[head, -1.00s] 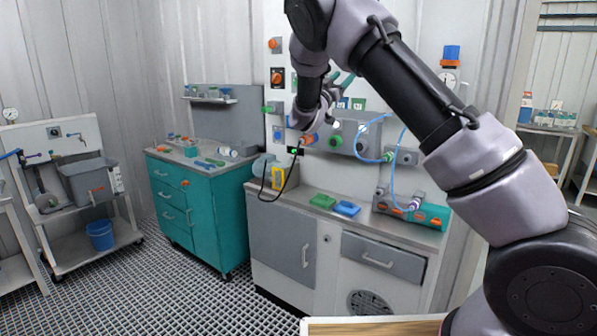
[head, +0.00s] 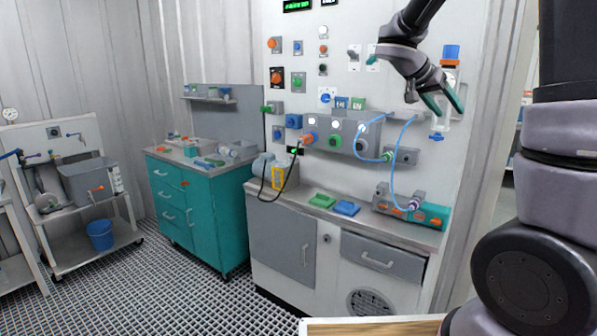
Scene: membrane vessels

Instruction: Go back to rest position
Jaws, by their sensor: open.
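My gripper (head: 444,104) hangs at the upper right in the head view, with its teal fingertips spread apart and pointing down to the right. Nothing shows between the fingers. It is in front of the white wall panel (head: 345,80), above the grey counter. In the picture it overlaps a clear vessel with a blue cap (head: 451,52), whose middle is partly hidden. I cannot tell whether the gripper touches it. My upper arm rises along the right edge, and part of the arm runs out of the top of the view.
The grey counter (head: 400,232) holds a green block (head: 322,201), a blue block (head: 347,208) and a teal holder (head: 433,214). Blue tubes (head: 395,165) loop from the panel's valve block (head: 340,135). A teal cabinet (head: 213,205) stands left. The grid floor at left front is clear.

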